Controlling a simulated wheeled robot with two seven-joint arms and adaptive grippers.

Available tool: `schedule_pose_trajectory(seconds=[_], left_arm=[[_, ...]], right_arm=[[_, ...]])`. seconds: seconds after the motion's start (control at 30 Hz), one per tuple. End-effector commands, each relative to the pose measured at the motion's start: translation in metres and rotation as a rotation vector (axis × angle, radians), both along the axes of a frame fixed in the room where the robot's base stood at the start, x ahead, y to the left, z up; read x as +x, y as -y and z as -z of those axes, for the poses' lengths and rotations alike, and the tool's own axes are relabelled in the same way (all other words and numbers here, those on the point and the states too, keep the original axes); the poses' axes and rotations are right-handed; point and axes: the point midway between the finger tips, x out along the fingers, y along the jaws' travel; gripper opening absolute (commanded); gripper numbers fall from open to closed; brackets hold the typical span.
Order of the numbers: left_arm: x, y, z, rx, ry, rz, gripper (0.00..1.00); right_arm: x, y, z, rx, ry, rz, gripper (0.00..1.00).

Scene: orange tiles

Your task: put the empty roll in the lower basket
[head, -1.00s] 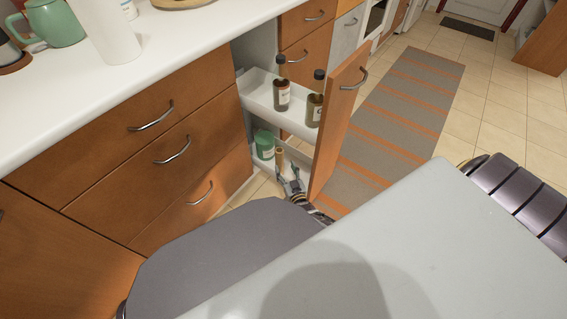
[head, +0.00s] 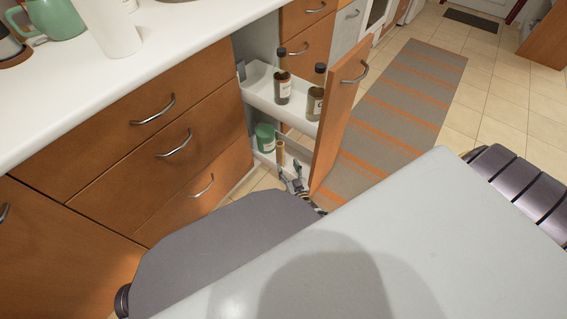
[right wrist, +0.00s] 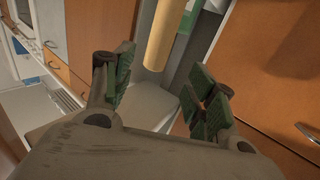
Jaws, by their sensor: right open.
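The empty roll (head: 280,152) is a tan cylinder standing roughly upright in the lower basket (head: 299,153), the white lower tier of the pulled-out cabinet unit. My right gripper (head: 291,175) is low beside the basket, near the roll's lower end. In the right wrist view my right gripper (right wrist: 160,80) is open and its fingers are well apart. The roll (right wrist: 166,35) appears there just beyond the fingertips, roughly in line with the gap, and is not gripped. Whether the roll's bottom rests on the basket floor is hard to tell. My left gripper is not in view.
A green container (head: 265,137) stands in the lower basket near the roll. Two dark bottles (head: 282,88) stand in the upper basket (head: 260,92). The unit's orange door front (head: 338,125) rises close to the right of my right gripper. A striped rug lies beyond.

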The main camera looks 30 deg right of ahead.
Motion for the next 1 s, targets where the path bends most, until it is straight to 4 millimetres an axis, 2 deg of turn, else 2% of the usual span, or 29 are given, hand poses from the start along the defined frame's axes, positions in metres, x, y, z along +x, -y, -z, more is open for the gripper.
schedule_pose_trajectory(seconds=[0.27, 0.57, 1.0], left_arm=[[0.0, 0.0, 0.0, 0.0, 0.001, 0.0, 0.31], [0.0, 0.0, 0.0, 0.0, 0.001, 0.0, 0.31], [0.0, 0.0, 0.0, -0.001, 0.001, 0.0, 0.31]], right_arm=[[0.001, -0.026, 0.0, 0.039, -0.07, -0.072, 0.56], [-0.006, -0.077, -0.004, 0.101, -0.226, -0.209, 0.56], [-0.041, -0.14, -0.024, 0.148, -0.474, -0.375, 0.56]])
